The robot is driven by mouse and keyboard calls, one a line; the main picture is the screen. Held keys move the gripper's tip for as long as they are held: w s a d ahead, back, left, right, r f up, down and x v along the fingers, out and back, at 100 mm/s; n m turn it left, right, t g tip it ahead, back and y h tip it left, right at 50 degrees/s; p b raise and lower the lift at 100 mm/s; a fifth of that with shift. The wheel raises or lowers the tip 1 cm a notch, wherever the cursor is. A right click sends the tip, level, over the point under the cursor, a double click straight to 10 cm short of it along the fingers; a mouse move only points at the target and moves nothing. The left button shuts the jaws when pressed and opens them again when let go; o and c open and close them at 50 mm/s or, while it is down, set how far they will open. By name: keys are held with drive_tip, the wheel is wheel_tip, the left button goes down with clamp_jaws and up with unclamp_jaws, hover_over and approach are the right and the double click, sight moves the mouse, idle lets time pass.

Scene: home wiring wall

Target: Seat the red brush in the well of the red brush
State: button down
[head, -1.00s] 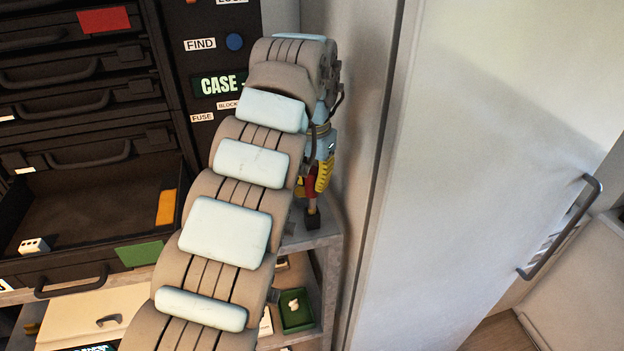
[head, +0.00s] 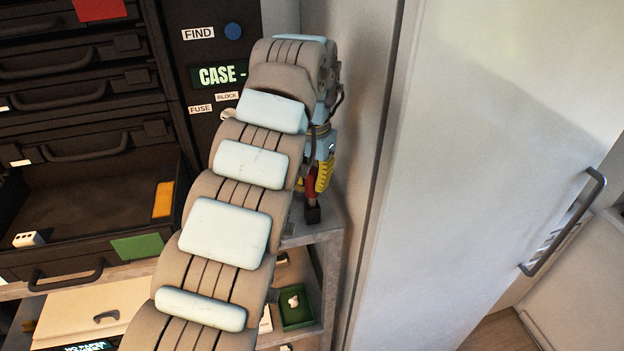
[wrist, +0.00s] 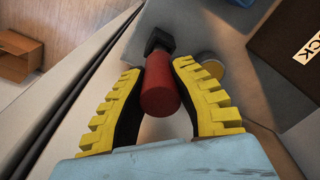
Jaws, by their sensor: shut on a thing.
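The red brush (wrist: 158,88) has a red cylindrical handle and a dark block-like end (wrist: 159,40). My gripper (wrist: 157,80), with yellow toothed fingers, is shut on the red handle in the wrist view. In the head view my gripper (head: 324,176) is partly hidden by my own arm. The brush (head: 311,190) hangs below it there, roughly upright, dark end down, over the grey shelf top. I cannot tell whether that end touches the shelf. No well can be made out clearly; a round yellowish thing (wrist: 212,69) shows partly behind the right finger.
An open black drawer (head: 90,205) at the left holds a small white block (head: 28,239) and an orange piece (head: 163,200). A green tray (head: 296,312) sits on the lower shelf. A large pale door (head: 480,150) with a handle stands at the right, close to the shelf.

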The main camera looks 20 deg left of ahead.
drive_tip(key=shift+f+b, duration=0.6)
drive_tip(key=shift+f, duration=0.2)
drive_tip(key=c, duration=0.9)
unclamp_jaws()
drive_tip(key=shift+c, duration=0.2)
drive_tip(key=shift+r, duration=0.1)
